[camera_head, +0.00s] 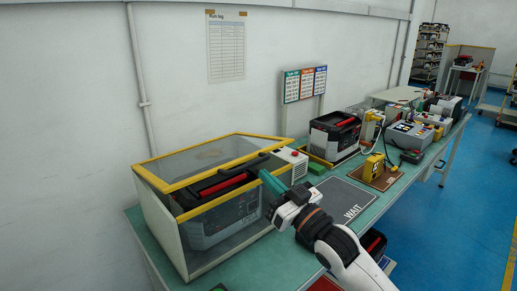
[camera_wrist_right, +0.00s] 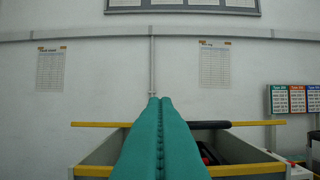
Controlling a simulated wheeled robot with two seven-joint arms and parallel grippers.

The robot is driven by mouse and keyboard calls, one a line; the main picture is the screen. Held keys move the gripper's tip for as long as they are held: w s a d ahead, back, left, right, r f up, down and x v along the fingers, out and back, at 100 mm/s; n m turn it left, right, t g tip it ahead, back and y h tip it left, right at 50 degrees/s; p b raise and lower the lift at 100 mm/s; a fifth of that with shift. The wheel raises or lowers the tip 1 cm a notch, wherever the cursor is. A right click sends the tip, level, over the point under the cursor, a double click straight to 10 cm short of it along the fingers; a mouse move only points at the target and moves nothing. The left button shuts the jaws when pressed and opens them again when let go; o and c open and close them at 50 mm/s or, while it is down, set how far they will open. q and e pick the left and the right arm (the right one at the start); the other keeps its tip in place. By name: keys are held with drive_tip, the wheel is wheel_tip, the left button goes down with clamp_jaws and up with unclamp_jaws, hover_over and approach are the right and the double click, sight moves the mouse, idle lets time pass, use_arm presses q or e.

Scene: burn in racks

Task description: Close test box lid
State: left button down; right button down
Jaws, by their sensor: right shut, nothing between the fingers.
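The test box (camera_head: 158,222) stands at the near left end of the bench, with pale sides and a clear front. Its yellow-framed clear lid (camera_head: 205,158) is partly open, its front edge raised above the yellow box rim. A black handle (camera_head: 252,163) sits on that edge. In the wrist view the lid's yellow bar (camera_wrist_right: 99,124) and handle (camera_wrist_right: 209,125) run level above the box opening. My right gripper (camera_head: 265,175) is shut and empty, its teal fingers by the lid's front edge near the handle. They also fill the middle of the wrist view (camera_wrist_right: 160,99). Contact is unclear.
A grey and black unit with a red-marked top (camera_head: 222,218) is inside the box. A red-button control box (camera_head: 293,160) stands beside it. A similar unit (camera_head: 334,135), a yellow device (camera_head: 374,164) and a dark WAIT mat (camera_head: 343,199) lie farther along the bench.

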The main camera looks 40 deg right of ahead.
drive_tip(key=d+p+x, duration=0.1)
drive_tip(key=p+x, duration=0.2)
drive_tip(key=x, duration=0.6)
drive_tip(key=shift+w+a+f+p, duration=0.15)
drive_tip(key=shift+a+f, duration=0.1)
drive_tip(key=shift+f, duration=0.4)
drive_tip(key=shift+w+a+f+p, duration=0.1)
drive_tip(key=shift+a+f, duration=0.15)
drive_tip(key=shift+f, duration=0.4)
drive_tip(key=shift+w+a+f+p, duration=0.1)
drive_tip(key=shift+w+a+f, duration=0.1)
drive_tip(key=shift+f, duration=0.45)
drive_tip(key=shift+s+f, duration=0.1)
wheel_tip(320, 180, down, 10)
drive_tip(key=s+t+b, duration=0.1)
drive_tip(key=t+b, duration=0.2)
drive_tip(key=b, duration=0.9)
drive_tip(key=shift+b, duration=0.4)
drive_tip(key=shift+s+f, duration=0.1)
drive_tip(key=shift+s, duration=0.1)
